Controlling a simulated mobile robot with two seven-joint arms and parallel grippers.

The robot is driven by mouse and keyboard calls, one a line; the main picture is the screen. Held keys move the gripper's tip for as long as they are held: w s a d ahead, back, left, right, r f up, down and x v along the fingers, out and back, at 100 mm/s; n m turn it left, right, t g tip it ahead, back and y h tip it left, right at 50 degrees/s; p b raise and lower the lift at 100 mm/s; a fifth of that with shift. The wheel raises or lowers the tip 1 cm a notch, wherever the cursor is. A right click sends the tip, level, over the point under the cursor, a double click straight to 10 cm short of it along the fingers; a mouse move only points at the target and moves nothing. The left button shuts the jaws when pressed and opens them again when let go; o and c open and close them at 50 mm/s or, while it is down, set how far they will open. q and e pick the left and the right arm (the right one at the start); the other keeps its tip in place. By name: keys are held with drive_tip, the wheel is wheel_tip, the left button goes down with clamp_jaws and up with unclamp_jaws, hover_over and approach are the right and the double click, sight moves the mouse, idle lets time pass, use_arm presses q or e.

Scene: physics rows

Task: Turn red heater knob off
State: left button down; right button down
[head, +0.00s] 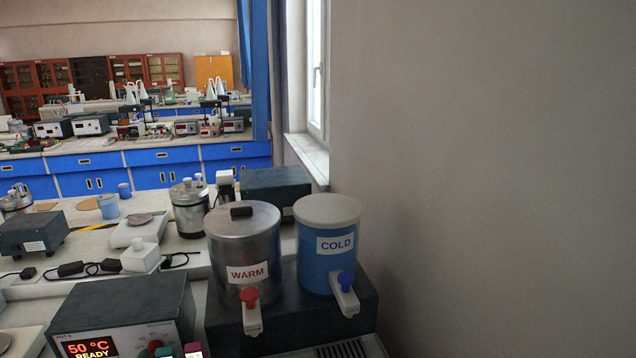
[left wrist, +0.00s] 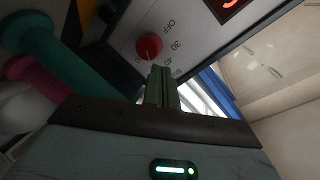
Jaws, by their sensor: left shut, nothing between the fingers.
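The heater (head: 120,300) is a dark box with a pale front at the lower left of the head view. Its display (head: 90,347) reads 50 °C READY. The red knob (left wrist: 149,48) shows in the left wrist view on the pale panel, with OFF, 30 and 40 printed around it. My left gripper (left wrist: 160,75) is shut and empty, its green fingertips just below the knob; I cannot tell whether they touch. In the head view the knob area is at the bottom edge, and I cannot make out the gripper clearly. My right gripper is not in view.
A teal handle-like object (left wrist: 45,48) and a magenta one (left wrist: 35,78) lie left of the fingers. A WARM metal tank (head: 245,245) and a blue COLD tank (head: 330,265) with taps stand right of the heater. A bare wall (head: 480,180) fills the right side.

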use_arm(q)
drive_tip(key=shift+r+x, duration=0.15)
drive_tip(key=shift+x, duration=0.55)
drive_tip(key=shift+r+x, duration=0.15)
drive_tip(key=shift+x, duration=0.6)
drive_tip(key=shift+s+a+f, duration=0.1)
drive_tip(key=shift+a+f, duration=0.05)
drive_tip(key=shift+f, duration=0.2)
drive_tip(key=shift+a+f, duration=0.1)
drive_tip(key=shift+a, duration=0.15)
drive_tip(key=shift+s+a+f, duration=0.15)
drive_tip(key=shift+a+f, duration=0.05)
drive_tip(key=shift+a, duration=0.1)
drive_tip(key=shift+s+a+f, duration=0.1)
drive_tip(key=shift+a+f, duration=0.05)
drive_tip(key=shift+a, duration=0.1)
drive_tip(key=shift+s+a+f, duration=0.1)
drive_tip(key=shift+f, duration=0.2)
drive_tip(key=shift+a+r, duration=0.1)
drive_tip(key=shift+a, duration=0.05)
idle(0.4)
